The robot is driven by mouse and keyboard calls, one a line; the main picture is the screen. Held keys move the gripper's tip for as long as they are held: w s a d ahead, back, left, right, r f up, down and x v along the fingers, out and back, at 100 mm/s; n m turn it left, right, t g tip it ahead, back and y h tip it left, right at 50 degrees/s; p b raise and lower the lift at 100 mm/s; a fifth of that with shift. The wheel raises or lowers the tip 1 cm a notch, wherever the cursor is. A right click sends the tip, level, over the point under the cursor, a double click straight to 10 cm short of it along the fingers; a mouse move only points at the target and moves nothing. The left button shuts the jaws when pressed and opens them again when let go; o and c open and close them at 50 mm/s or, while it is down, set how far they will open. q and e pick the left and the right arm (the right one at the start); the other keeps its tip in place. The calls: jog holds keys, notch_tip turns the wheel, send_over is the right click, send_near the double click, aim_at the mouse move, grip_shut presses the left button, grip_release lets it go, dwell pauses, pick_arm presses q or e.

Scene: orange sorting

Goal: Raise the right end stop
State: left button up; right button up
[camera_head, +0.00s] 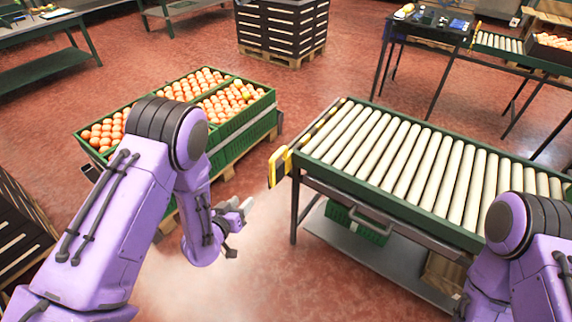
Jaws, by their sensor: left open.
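A roller conveyor (458,229) with a green frame and pale rollers stands at right. A yellow and dark plate (280,166), which looks like an end stop, sits at the conveyor's near left corner. The conveyor's right end is partly behind my right arm and runs to the frame edge, so no end stop shows there. My left gripper (240,228) is open and empty over the floor, left of and below the yellow plate, apart from it. My right arm shows at the lower right, but its gripper is not visible.
Green crates (243,124) of oranges stand on a pallet behind my left arm. A grey shelf (372,251) with a green crate lies under the conveyor. A black slatted crate (283,30) stands at the back. The red floor between crates and conveyor is clear.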

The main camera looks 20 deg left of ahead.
aim_at(274, 157)
pick_arm(q)
jog(key=w+d+r+m+t+h, duration=0.1)
jog(key=w+r, duration=0.1)
jog(key=w, duration=0.1)
jog(key=w+d+r+m+t+h+b, duration=0.1)
jog(key=w+r+h, duration=0.1)
jog(key=w, duration=0.1)
jog(key=w+d+r+m+h, duration=0.2)
jog(key=shift+w+r+t, duration=0.4)
pick_arm(e)
notch_tip(274, 157, down, 4)
pick_arm(q)
jog(key=x, duration=0.9)
jog(key=shift+w, duration=0.2)
jog(key=shift+f, duration=0.1)
grip_shut()
notch_tip(274, 157, up, 8)
jog(key=p, duration=0.5)
jog(key=shift+f, duration=0.1)
jog(key=shift+w+f, duration=0.1)
pick_arm(e)
notch_tip(274, 157, up, 5)
jog(key=shift+r, duration=0.1)
